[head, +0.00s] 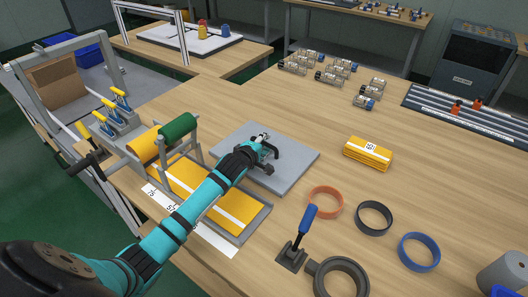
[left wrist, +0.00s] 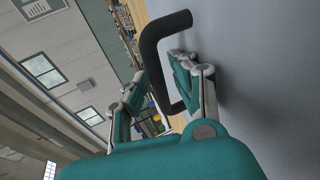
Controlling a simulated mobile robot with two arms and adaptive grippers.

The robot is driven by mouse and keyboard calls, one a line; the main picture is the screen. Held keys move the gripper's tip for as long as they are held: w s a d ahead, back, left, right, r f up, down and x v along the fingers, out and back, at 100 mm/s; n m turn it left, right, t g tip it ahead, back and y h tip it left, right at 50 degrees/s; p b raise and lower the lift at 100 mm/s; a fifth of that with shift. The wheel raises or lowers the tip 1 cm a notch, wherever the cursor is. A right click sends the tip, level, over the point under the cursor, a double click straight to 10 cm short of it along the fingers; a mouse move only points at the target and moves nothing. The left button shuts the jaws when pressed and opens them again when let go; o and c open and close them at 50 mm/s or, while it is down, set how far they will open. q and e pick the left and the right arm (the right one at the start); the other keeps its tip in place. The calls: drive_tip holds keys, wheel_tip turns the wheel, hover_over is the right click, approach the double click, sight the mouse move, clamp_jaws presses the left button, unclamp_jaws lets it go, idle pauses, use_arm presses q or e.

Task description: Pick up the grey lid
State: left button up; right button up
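The grey lid (head: 298,158) is a flat square plate lying in the middle of the bench, with a dark bar handle on top. My left gripper (head: 265,151) is low over the lid at its handle, and partly hides it. In the left wrist view the black handle (left wrist: 153,62) shows between the two fingers of my left gripper (left wrist: 160,76). The fingers are apart, with a gap visible between the left-hand finger and the handle. The lid's grey surface (left wrist: 270,70) fills the right side of that view. My right gripper is not in view.
A grey tray (head: 257,226) with yellow felt is in front of the lid, beside a stand with yellow and green rolls (head: 178,127). A yellow stack (head: 368,154) lies to the right. Rings (head: 325,202) and a blue-handled clamp (head: 307,220) are at front right.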

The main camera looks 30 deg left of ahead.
use_arm(q)
clamp_jaws()
idle(0.3)
